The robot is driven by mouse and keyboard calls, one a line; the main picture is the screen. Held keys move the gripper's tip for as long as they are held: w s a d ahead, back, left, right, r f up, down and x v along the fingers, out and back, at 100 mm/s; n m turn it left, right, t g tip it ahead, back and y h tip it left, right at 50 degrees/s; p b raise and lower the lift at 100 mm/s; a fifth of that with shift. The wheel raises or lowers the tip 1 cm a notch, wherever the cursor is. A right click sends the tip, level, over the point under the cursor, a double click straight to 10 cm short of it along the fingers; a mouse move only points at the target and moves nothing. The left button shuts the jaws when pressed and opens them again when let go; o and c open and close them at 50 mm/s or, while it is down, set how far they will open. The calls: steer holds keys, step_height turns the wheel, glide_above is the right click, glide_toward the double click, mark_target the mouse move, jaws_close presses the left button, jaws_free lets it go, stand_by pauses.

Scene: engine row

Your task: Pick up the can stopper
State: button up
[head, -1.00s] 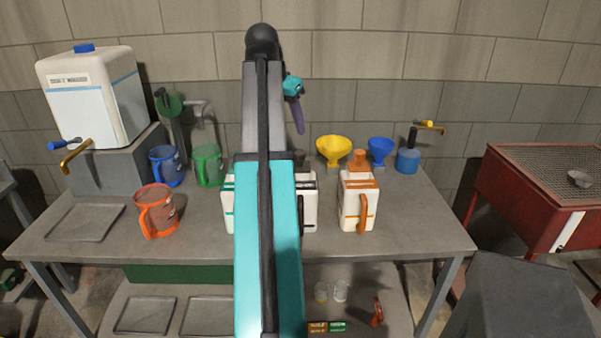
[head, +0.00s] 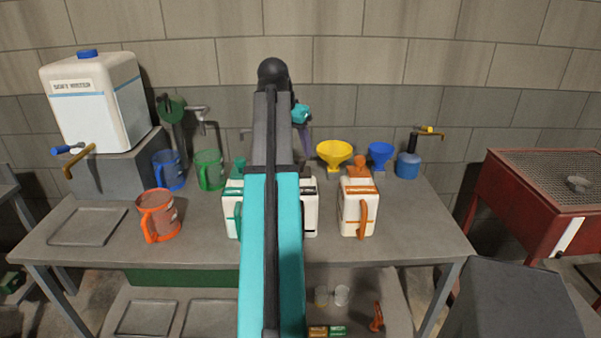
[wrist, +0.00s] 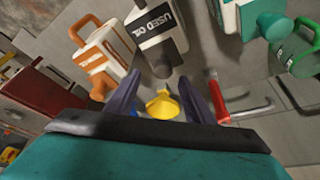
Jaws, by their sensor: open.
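Three white cans stand on the bench, and I cannot tell which one's stopper is meant. The used-oil can (wrist: 163,30) has a dark stopper (wrist: 163,67) in the wrist view; my arm hides that end in the head view. The orange-trimmed can (head: 357,212) has an orange stopper (head: 358,163). The green-trimmed can (head: 233,212) has a green stopper, seen in the wrist view (wrist: 273,25). My gripper (wrist: 159,77) is open, with nothing held between its purple fingers. In the wrist view the dark stopper shows between and just beyond the fingertips.
Yellow (head: 335,153) and blue (head: 380,154) funnels stand behind the cans. A red-handled tap (wrist: 218,95) shows right of the fingers. Orange (head: 158,217), blue (head: 168,170) and green (head: 209,170) jugs stand left. A drum-like white tank (head: 92,103) stands far left.

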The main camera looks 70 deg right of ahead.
mark_target(300, 158)
steer(key=shift+x, duration=1)
steer(key=shift+f, duration=0.15)
steer(key=shift+p+x, duration=1.1)
steer(key=shift+x, duration=1.35)
steer(key=shift+w, duration=0.1)
steer(key=shift+c, duration=0.5)
steer(key=c, duration=1.1)
